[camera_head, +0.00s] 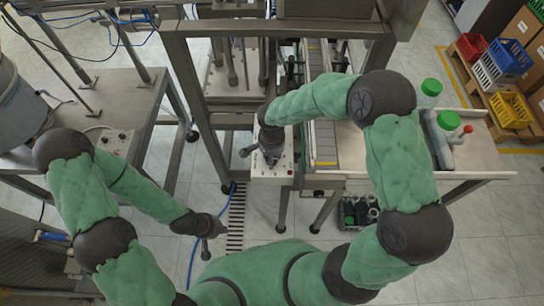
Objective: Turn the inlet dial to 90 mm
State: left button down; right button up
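A pale control panel (286,171) with small buttons sits at the front of the central machine. My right gripper (271,158) is over this panel, seen from above and behind. It covers the middle of the panel, so any dial under it is hidden. I cannot read a dial setting or tell whether the fingers touch anything. My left gripper (206,250) hangs low over the floor at lower left, apart from any object; its fingers are too small to judge. A second small panel (113,140) with knobs is on the left table. I cannot tell which panel holds the inlet dial.
A conveyor (325,142) runs beside the panel. A crate of bottles (352,214) is on the floor below. Coloured crates (508,57) are at far right. A metal frame (197,120) stands left of the panel.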

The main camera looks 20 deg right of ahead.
jog(key=shift+s+a+f+b, duration=0.15)
jog(key=shift+b, duration=0.15)
jog(key=m+b, duration=0.3)
jog(key=shift+f+b, duration=0.2)
jog(key=shift+b, duration=0.15)
jog(key=shift+r+m+b, duration=0.1)
jog(key=shift+m+b, duration=1.1)
jog(key=shift+m, duration=0.3)
jog(key=o, duration=1.1)
jog(key=shift+a, duration=0.1)
jog(key=shift+o, duration=0.2)
jog(key=shift+a+r, duration=0.15)
